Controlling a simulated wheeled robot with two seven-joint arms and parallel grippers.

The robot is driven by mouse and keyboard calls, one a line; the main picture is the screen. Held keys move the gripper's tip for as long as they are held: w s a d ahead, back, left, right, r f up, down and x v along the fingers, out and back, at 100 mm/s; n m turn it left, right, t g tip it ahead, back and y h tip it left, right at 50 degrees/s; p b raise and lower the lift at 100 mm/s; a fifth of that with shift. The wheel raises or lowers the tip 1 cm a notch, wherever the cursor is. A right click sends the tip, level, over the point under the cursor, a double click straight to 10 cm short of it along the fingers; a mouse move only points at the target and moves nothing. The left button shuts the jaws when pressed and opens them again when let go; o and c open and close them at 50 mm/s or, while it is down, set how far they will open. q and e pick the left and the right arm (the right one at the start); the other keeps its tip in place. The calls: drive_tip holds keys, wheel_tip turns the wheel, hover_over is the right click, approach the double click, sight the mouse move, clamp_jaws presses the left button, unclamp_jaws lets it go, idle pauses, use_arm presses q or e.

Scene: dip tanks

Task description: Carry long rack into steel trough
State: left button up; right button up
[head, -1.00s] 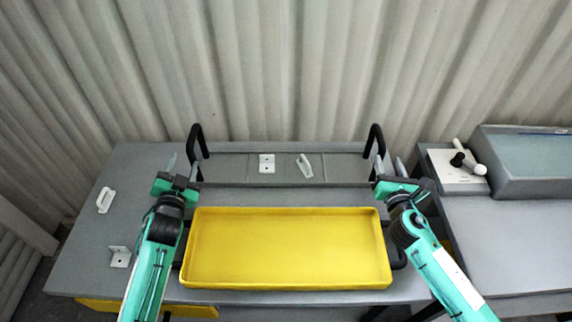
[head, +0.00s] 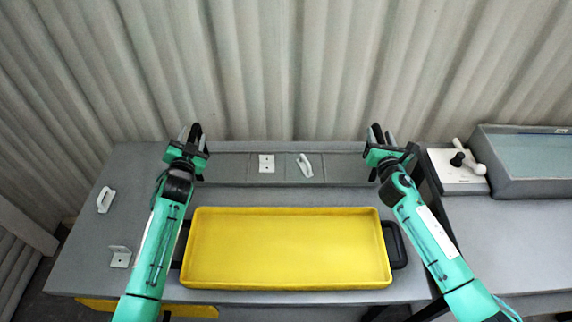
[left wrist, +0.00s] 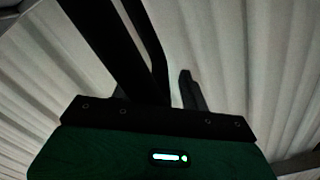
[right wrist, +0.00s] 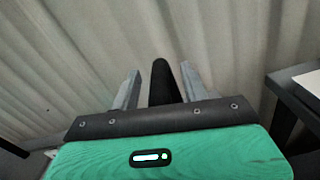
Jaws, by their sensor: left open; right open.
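The long rack (head: 230,168) is a long, narrow grey tray behind the yellow tray, with an upright black handle at each end. My left gripper (head: 196,133) is open at the rack's left handle; dark bars, apparently this handle, rise beside a finger in the left wrist view (left wrist: 150,50). How the jaws sit around it is unclear. My right gripper (head: 380,133) is open at the right handle; in the right wrist view the black handle (right wrist: 163,82) stands between its two fingers. The steel trough appears to be the grey, pale-surfaced tank (head: 525,190) on the right bench, partly out of frame.
A yellow tray (head: 290,283) with black side handles fills the front of the grey table. White pieces (head: 266,164) (head: 305,166) are at the rack. A white handle piece (head: 105,200) and bracket (head: 120,257) lie at left. A white box with levers (head: 457,181) stands beside the tank.

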use_arm(q)
clamp_jaws()
use_arm(e)
clamp_jaws()
